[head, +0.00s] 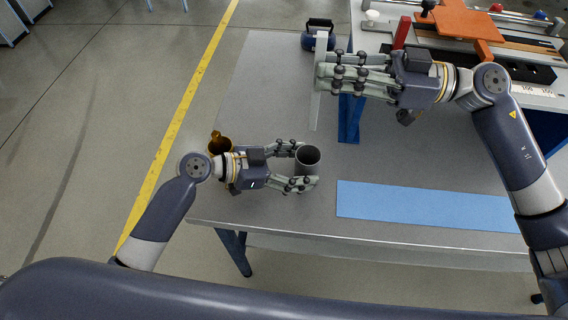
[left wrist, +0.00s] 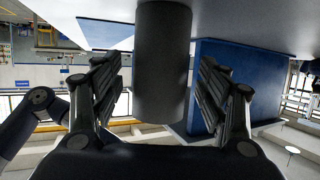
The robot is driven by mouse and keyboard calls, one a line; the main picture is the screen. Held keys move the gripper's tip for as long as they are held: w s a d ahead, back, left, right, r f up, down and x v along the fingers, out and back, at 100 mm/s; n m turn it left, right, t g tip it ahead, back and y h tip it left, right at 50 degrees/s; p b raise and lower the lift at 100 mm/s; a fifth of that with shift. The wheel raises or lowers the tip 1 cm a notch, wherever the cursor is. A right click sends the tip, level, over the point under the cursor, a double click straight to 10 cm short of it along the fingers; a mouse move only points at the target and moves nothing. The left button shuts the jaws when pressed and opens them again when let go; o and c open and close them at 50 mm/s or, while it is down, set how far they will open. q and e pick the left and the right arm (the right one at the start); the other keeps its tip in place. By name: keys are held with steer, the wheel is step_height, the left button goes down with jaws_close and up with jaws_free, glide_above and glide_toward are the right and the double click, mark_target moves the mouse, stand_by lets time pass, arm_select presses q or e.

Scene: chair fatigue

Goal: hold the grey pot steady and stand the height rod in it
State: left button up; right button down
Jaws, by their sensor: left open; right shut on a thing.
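The grey pot (head: 308,160) stands upright on the table, open end up; its inside looks empty. It also shows in the left wrist view (left wrist: 163,65), between the fingers. My left gripper (head: 299,167) is open, with its fingers on either side of the pot; the left wrist view shows gaps between fingers and pot. My right gripper (head: 328,75) is shut on the height rod (head: 316,112), a thin pale strip. The rod hangs roughly upright above and behind the pot, apart from it. The fingers hide part of it.
A blue mat (head: 420,206) lies along the table's front right. A blue upright piece (head: 349,120) stands behind the pot, to the right. A dark blue weight (head: 318,36) sits at the back. A brass-coloured vessel (head: 219,144) is beside my left wrist. An orange-topped fixture (head: 460,24) fills the back right.

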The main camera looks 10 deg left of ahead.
arm_select(q)
steer(key=shift+x, duration=1.1)
steer(key=c, duration=1.2)
arm_select(e)
steer(key=shift+f, duration=6.45)
steer(key=c, duration=1.5)
jaws_free()
steer(key=shift+c, duration=0.2)
